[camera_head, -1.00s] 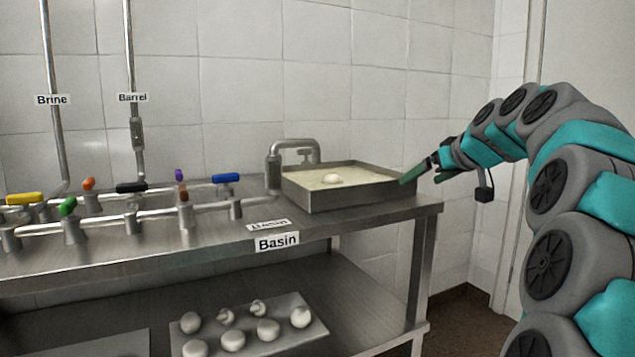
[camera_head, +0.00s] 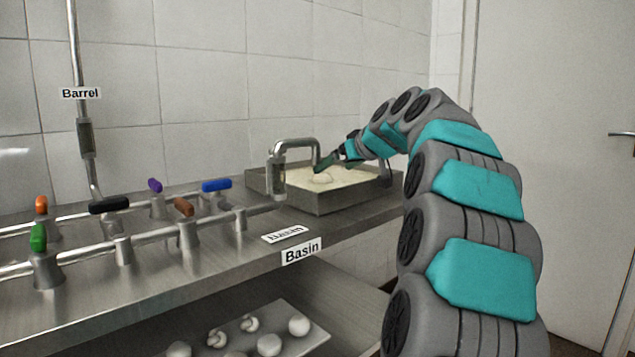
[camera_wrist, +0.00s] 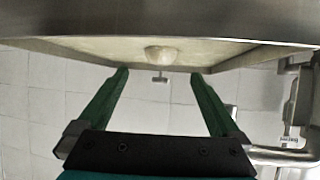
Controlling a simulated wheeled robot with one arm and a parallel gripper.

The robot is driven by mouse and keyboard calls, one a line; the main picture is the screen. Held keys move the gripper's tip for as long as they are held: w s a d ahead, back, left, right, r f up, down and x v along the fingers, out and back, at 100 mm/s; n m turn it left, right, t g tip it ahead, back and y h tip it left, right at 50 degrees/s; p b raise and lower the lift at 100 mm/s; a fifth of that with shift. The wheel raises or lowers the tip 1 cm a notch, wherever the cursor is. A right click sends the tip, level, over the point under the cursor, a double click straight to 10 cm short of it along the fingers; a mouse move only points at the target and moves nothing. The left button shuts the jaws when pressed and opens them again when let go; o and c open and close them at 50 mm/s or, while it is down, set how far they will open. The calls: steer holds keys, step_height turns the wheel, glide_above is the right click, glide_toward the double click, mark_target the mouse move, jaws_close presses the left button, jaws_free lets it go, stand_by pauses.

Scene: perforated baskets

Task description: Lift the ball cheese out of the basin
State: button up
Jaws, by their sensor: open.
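The ball cheese (camera_head: 320,178) is a pale ball partly sunk in the creamy liquid of the basin (camera_head: 345,202), a square metal tray on the steel counter. In the wrist view the ball cheese (camera_wrist: 161,54) shows beyond the fingertips, roughly centred between them. My gripper (camera_head: 328,162) is over the basin, close to the ball cheese, in the head view. In the wrist view my gripper (camera_wrist: 160,72) has two green fingers spread wide with nothing between them. The exact gap between fingertips and ball cheese cannot be told.
A metal spout (camera_head: 290,150) arches over the basin's left side. Pipes with coloured valve handles (camera_head: 216,186) run along the counter to the left. A tray (camera_head: 305,338) with several white balls lies on the lower shelf. A tiled wall stands behind.

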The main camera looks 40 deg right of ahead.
mark_target(326, 177)
steer(key=x, duration=0.3)
steer(key=shift+w+f, duration=0.1)
steer(key=x, duration=0.3)
steer(key=f+p+x, duration=0.1)
steer(key=x, duration=0.1)
steer(key=shift+a, duration=0.1)
jaws_close()
stand_by(0.6)
steer(key=shift+r, duration=0.1)
